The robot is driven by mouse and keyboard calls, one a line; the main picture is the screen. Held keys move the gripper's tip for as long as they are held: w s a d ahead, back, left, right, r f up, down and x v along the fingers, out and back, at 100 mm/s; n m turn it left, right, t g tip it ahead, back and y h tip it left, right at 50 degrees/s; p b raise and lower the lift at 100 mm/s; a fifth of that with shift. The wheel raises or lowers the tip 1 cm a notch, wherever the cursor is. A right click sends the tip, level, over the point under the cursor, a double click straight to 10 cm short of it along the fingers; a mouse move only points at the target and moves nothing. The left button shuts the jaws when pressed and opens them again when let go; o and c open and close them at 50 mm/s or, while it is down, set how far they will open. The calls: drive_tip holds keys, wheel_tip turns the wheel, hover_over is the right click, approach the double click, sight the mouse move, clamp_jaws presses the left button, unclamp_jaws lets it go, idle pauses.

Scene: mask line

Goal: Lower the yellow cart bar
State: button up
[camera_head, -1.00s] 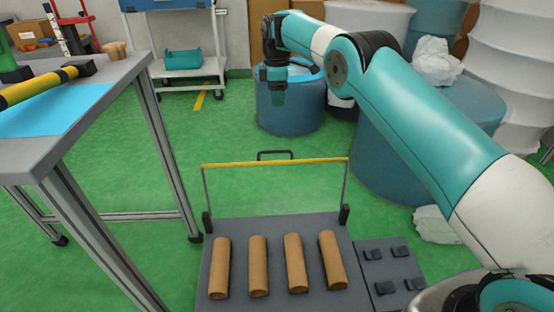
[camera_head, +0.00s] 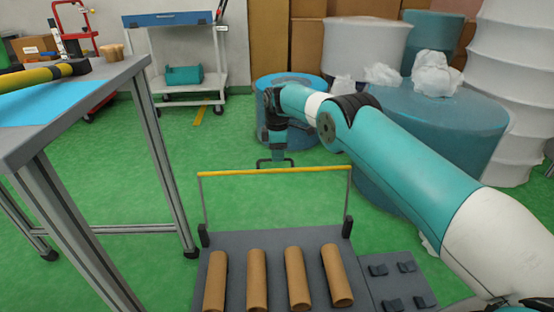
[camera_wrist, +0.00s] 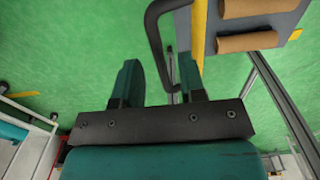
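The yellow cart bar (camera_head: 274,172) stands raised across two thin uprights at the back of the grey cart (camera_head: 268,240). A black loop handle (camera_head: 262,163) sticks out behind the middle of the bar. My gripper (camera_head: 278,158) is just behind the bar, at the handle, pointing down. In the wrist view my gripper (camera_wrist: 160,78) has its two fingers wide apart. The handle (camera_wrist: 155,35) runs between the fingers in that picture, and the yellow bar (camera_wrist: 198,35) lies beyond the right finger. I cannot tell whether a finger touches the handle.
Several brown rolls (camera_head: 256,278) lie on the cart, with a grey plate of small black blocks (camera_head: 398,285) at its right. A grey table (camera_head: 112,85) stands left. Blue barrels (camera_head: 440,125) stand behind my arm. Green floor (camera_head: 180,150) is clear behind the cart.

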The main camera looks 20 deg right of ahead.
drive_tip(key=shift+f, duration=0.65)
clamp_jaws()
drive_tip(key=shift+s+a+r, duration=0.1)
drive_tip(key=shift+r, duration=0.05)
